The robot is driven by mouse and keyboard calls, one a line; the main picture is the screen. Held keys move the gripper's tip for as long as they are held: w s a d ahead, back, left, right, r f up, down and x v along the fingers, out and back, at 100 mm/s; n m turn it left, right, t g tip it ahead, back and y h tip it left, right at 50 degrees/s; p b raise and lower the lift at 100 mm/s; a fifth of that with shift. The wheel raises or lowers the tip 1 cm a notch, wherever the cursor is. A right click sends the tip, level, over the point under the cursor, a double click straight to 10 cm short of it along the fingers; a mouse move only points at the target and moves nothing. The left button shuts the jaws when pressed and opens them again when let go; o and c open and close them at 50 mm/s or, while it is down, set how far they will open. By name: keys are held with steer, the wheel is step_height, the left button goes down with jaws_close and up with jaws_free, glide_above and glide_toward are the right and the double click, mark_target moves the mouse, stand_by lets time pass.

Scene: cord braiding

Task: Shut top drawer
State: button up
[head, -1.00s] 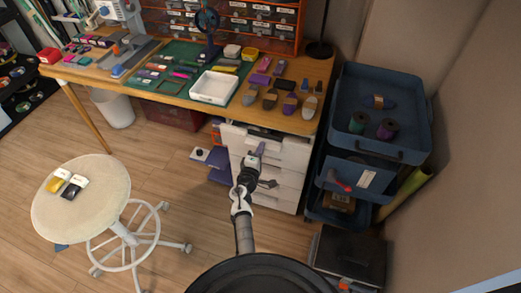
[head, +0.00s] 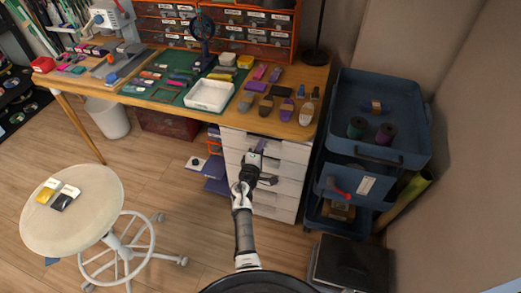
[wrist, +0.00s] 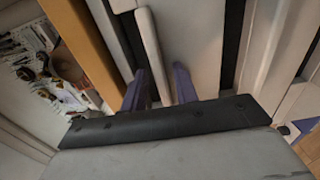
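The white drawer unit (head: 286,192) stands under the right end of the wooden table. My gripper (head: 260,147) is at the top drawer's front. In the wrist view my gripper's two purple fingers (wrist: 160,88) are apart, pointing at the white fronts. A pale strip (wrist: 150,50) lies ahead between them; I see no clear grip on it.
The table edge (wrist: 82,45) runs close beside the fingers. A blue trolley (head: 378,110) stands right of the drawers. A round stool (head: 72,210) is at the left. Purple items (head: 215,175) lie left of the unit. The floor between stool and drawers is clear.

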steer(key=shift+s, duration=0.1)
steer(key=b+v, duration=0.1)
steer(key=v, duration=1.2)
steer(key=shift+s+b, duration=0.35)
steer(key=shift+a, duration=0.1)
